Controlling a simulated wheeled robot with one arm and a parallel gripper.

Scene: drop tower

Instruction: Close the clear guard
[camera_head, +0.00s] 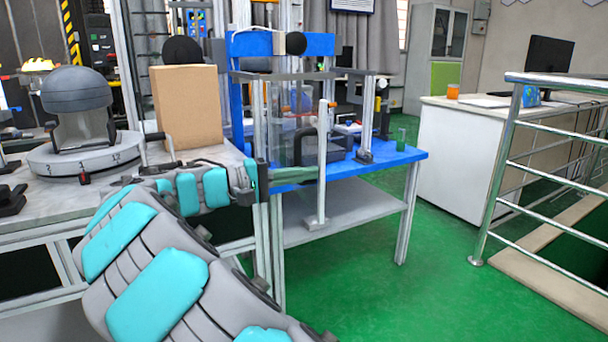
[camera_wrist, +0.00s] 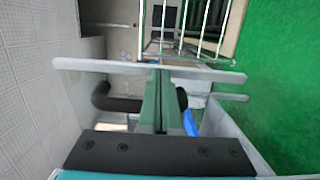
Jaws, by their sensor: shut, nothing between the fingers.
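The clear guard (camera_head: 284,125) is a see-through panel at the front of the drop tower on the blue table. A dark arched handle (camera_head: 304,142) shows at it, and in the wrist view the dark handle (camera_wrist: 103,98) appears on both sides of my fingers. A pale upright bar (camera_head: 322,150) stands by the guard's right side and reaches below the tabletop. I cannot tell exactly how far the guard stands open. My gripper (camera_head: 318,181) has green fingers, shut and empty, low in front of the guard. The fingers also show in the wrist view (camera_wrist: 160,78); contact is unclear.
A cardboard box (camera_head: 187,106) and a grey domed device (camera_head: 77,110) stand on the left bench. Steel railings (camera_head: 500,165) are at right. Green floor (camera_head: 400,285) lies clear between.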

